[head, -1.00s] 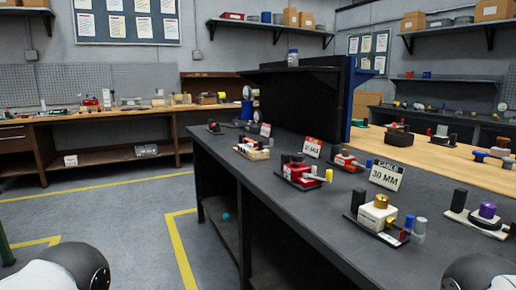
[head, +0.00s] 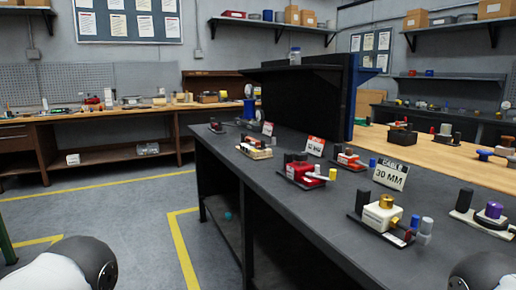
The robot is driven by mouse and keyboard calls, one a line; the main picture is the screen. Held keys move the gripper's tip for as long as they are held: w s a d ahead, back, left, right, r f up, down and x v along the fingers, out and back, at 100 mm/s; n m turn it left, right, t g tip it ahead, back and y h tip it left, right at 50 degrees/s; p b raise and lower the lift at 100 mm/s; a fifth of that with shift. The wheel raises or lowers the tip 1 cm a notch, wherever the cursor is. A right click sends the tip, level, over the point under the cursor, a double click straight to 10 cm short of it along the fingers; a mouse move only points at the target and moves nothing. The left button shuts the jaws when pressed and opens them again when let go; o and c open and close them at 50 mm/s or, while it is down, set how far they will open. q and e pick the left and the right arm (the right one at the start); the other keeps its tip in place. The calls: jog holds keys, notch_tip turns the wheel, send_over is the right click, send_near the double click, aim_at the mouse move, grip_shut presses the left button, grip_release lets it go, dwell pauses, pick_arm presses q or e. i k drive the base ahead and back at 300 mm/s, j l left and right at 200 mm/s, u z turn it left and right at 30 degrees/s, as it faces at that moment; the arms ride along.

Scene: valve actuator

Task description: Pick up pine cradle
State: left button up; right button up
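A small pale, wood-coloured cradle (head: 254,152) sits on the dark workbench, left of centre in the head view, with small dark and coloured parts on it. It looks most like the pine cradle, but it is too small to be sure. A second pale base (head: 466,216) under a purple-capped valve lies at the right edge of the bench. Neither gripper shows in the head view. Only rounded parts of my arms show at the bottom left and bottom right corners.
On the dark workbench (head: 262,205) stand a red valve (head: 302,172), a cream valve with a brass top (head: 381,215) and a "30 MM" sign (head: 390,174). A dark shelf unit (head: 318,95) rises behind. Open floor lies left of the bench, with yellow lines (head: 180,250).

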aim_at(255, 153)
jog(key=i+j+z, duration=0.25)
jog(key=i+j, duration=0.15)
jog(key=i+j+z, duration=0.25)
jog(key=j, duration=0.25)
jog(key=i+j+z, duration=0.25)
jog(key=i+j, duration=0.15)
jog(key=j, duration=0.15)
jog(key=i+j+z, duration=0.25)
jog(key=j, duration=0.35)
jog(key=i+j+z, duration=0.25)
jog(key=j, duration=0.4)
jog(key=i+j+z, duration=0.1)
jog(key=j+z, duration=0.15)
jog(key=j, duration=0.4)
jog(key=j+z, duration=0.2)
jog(key=j, duration=0.5)
jog(key=i+j+z, duration=0.1)
jog(key=j+z, duration=0.15)
jog(key=j, duration=0.45)
